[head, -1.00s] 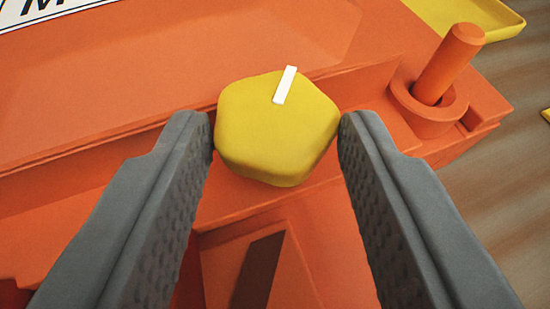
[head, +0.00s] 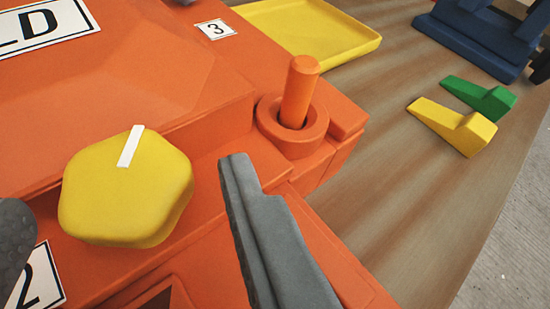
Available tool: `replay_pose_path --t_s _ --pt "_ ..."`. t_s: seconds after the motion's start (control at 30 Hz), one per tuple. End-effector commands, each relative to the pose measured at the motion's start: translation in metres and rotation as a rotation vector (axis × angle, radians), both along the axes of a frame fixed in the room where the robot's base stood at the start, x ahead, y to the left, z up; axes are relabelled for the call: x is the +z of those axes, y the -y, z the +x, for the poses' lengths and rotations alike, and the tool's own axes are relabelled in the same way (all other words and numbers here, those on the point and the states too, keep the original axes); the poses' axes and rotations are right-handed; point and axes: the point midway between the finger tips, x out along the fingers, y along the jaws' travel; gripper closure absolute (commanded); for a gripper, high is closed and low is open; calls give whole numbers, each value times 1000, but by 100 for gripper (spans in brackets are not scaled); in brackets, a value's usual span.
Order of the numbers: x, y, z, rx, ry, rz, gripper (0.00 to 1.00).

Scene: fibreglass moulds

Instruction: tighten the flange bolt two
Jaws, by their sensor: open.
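The flange bolt two (head: 125,195) is a yellow, rounded, many-sided head with a white stripe on top. It sits on the orange mould (head: 190,95), near a partly cut-off label "2" (head: 38,285). The white stripe points up and slightly right in the picture. My gripper (head: 125,188) is open wide, with one finger left of the bolt and the other right of it. Gaps show on both sides of the head. The left finger is mostly outside the picture. The bolt's shank is hidden under its head.
An orange pin in a collar (head: 297,100) stands right of the bolt, near a label "3" (head: 215,29). A yellow tray (head: 310,40), yellow wedge (head: 455,127), green wedge (head: 480,98) and blue stand (head: 475,35) are on the wooden table (head: 400,200). Bare table lies right of the mould.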

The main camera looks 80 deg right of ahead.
Motion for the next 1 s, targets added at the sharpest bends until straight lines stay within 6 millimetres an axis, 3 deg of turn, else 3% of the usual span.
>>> replay_pose_path --t_s 0.37,1.0 --pt "0 1 -1 33 -1 0 38" --pt "0 10 -8 370 0 0 38"
